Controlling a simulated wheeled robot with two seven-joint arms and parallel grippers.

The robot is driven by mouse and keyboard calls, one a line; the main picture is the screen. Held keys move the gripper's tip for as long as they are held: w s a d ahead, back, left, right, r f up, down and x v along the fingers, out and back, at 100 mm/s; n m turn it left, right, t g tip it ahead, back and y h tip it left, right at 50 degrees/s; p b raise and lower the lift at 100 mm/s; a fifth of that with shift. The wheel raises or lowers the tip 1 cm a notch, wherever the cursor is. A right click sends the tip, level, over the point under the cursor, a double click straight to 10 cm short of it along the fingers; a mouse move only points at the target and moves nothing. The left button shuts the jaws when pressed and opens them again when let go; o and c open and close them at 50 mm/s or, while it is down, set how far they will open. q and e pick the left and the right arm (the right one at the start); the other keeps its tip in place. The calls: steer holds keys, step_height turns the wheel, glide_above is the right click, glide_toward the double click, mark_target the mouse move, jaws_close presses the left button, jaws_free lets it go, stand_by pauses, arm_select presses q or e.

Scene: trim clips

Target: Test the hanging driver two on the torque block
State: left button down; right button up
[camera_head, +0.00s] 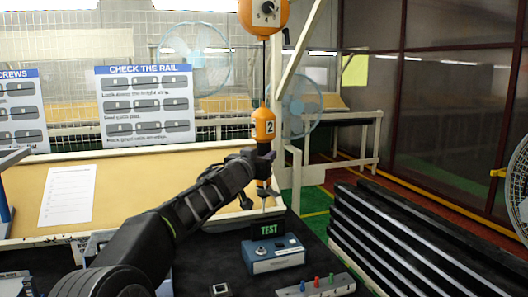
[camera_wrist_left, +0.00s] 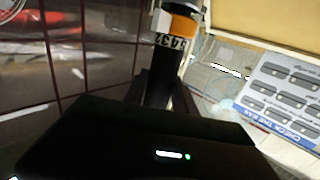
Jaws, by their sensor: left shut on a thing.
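The hanging driver two (camera_head: 263,124) is orange with a black middle and a "2" label. It hangs upright on a cable from an orange balancer. My left gripper (camera_head: 262,166) is shut around its dark middle. In the left wrist view the driver's orange part (camera_wrist_left: 181,27) shows beyond my dark gripper housing. The torque block (camera_head: 275,257) is a small blue-grey box with a dial and a green-lettered TEST sign (camera_head: 269,228). The driver's bit points down just above the sign; whether it touches anything, I cannot tell. My right gripper is not in view.
The orange balancer (camera_head: 264,14) hangs overhead. A button box (camera_head: 318,286) with red, blue and green buttons sits in front of the block. Stacked dark rails (camera_head: 400,240) stand at the right. A tan board (camera_head: 130,185) with a paper sheet is behind my left arm.

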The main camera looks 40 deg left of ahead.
arm_select(q)
steer(key=w+a+n+g+y+p, duration=0.35)
steer(key=w+a+y+p, duration=0.2)
steer(key=w+a, duration=0.45)
step_height(320, 180, down, 21)
steer(key=w+b, duration=0.1)
steer(key=b, duration=2.1)
steer(key=shift+d+f+n, duration=0.2)
steer(key=shift+d+n, duration=0.15)
steer(key=shift+n, duration=0.1)
steer(key=shift+y, duration=0.25)
steer(key=shift+f+b, duration=0.65)
steer(key=shift+b, duration=0.05)
steer(key=shift+f, duration=0.2)
steer(key=shift+r, duration=0.1)
